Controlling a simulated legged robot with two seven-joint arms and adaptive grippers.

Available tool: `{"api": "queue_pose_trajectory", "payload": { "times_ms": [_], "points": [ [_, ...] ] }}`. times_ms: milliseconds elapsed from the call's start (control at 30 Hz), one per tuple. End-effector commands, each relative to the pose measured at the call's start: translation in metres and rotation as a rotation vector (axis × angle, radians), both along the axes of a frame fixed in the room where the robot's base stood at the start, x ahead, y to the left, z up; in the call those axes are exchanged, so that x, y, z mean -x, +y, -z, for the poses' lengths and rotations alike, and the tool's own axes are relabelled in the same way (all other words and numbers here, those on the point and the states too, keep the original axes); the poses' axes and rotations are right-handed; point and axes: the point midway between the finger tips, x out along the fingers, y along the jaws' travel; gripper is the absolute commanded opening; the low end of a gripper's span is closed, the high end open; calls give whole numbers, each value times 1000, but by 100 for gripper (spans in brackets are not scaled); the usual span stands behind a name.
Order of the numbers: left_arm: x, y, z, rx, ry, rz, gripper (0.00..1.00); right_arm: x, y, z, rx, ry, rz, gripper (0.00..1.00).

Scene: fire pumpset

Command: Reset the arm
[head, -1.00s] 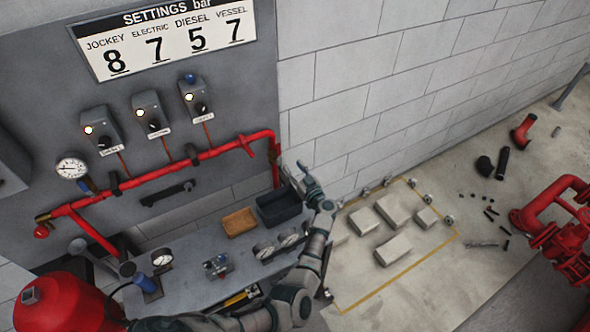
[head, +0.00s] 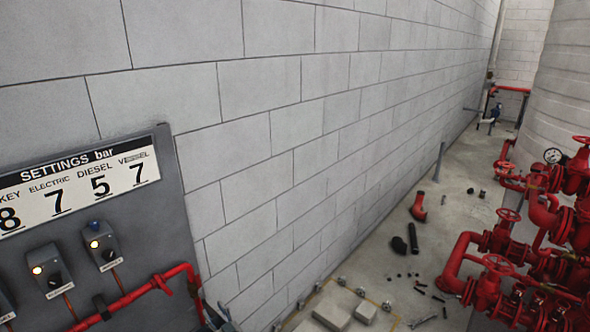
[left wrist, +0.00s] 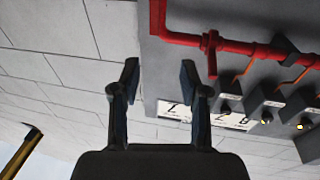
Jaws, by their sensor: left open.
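My left gripper (left wrist: 160,82) is open and empty in the left wrist view, its two dark fingers apart with pale block wall and the grey panel's edge behind them. In the head view only a small part of the left gripper (head: 220,314) shows at the bottom edge, just right of the red pipe's (head: 135,295) bend. The rest of the left arm is out of that frame. My right gripper is in neither view.
A grey panel (head: 150,235) with a settings sign (head: 80,190) and switch boxes (head: 100,245) stands at left. Pale blocks (head: 332,314) lie on the floor by the wall. Red valves and pipes (head: 490,265) fill the right. A black cylinder (head: 413,238) lies between.

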Motion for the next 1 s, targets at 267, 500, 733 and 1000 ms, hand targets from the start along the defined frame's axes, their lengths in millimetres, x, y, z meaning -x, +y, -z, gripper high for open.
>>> {"api": "queue_pose_trajectory", "payload": {
  "times_ms": [267, 500, 733, 1000],
  "points": [
    [20, -6, 1, -65, -33, 287, 45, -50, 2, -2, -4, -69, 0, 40],
    [76, -45, 41, -76, 158, 676, 45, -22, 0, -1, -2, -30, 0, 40],
    [223, -79, 118, 62, 692, 935, 45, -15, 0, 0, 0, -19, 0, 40],
    [342, -70, 144, 205, 1073, 873, 45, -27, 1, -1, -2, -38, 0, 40]
  ]
}}
